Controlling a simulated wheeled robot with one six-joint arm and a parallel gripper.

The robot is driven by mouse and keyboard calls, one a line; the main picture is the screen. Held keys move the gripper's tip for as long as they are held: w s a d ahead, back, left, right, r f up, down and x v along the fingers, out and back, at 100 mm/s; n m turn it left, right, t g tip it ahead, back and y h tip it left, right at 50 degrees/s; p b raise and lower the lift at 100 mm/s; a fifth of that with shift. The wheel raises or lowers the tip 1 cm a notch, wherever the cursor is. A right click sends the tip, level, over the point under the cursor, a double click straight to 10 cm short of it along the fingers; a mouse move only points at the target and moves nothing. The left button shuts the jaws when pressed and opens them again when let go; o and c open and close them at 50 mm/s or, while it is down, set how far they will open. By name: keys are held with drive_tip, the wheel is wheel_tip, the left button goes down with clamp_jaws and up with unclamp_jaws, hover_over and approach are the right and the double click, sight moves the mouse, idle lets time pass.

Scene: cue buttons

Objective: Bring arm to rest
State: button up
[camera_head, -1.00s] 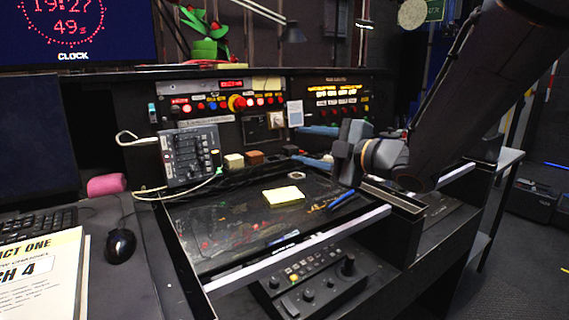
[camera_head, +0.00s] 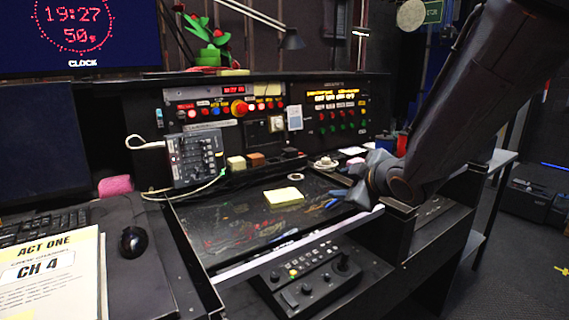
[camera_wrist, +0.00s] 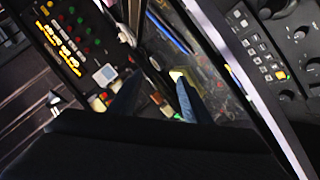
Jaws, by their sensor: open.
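My gripper (camera_head: 342,184) is open and empty, tilted above the right part of the dark glass desk top (camera_head: 235,225). My dark arm comes down to it from the upper right. In the wrist view my gripper (camera_wrist: 156,98) shows two bluish fingers spread apart with nothing held between them. The cue button panels stand behind the desk: the left button panel (camera_head: 218,108) has red, blue and yellow buttons, and the right button panel (camera_head: 338,117) has red and green ones. My gripper is apart from both panels.
A yellow note pad (camera_head: 283,196) lies on the glass, left of my gripper. A grey keypad box (camera_head: 192,158) stands at the left. A control box (camera_head: 312,275) is below the front edge. A mouse (camera_head: 133,242) lies farther left.

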drive_tip(key=s+d+f+m+g+h+p, duration=0.1)
drive_tip(key=s+d+f+m+g, duration=0.15)
drive_tip(key=s, duration=0.35)
drive_tip(key=s+d+f+m+g+h+p, duration=0.1)
drive_tip(key=s+d+f+m+g+h, duration=0.1)
drive_tip(key=s+f+m+g, duration=0.3)
drive_tip(key=s+d+f+m+g+h+p, duration=0.1)
drive_tip(key=s+d+f+m, duration=0.15)
drive_tip(key=s, duration=0.45)
drive_tip(key=s+a+m+g+p, duration=0.1)
drive_tip(key=s+a+m+g, duration=0.1)
drive_tip(key=s, duration=0.7)
drive_tip(key=shift+s+a+f+m+g, duration=0.15)
drive_tip(key=shift+s+f+m+g, duration=0.25)
drive_tip(key=shift+m+g, duration=0.35)
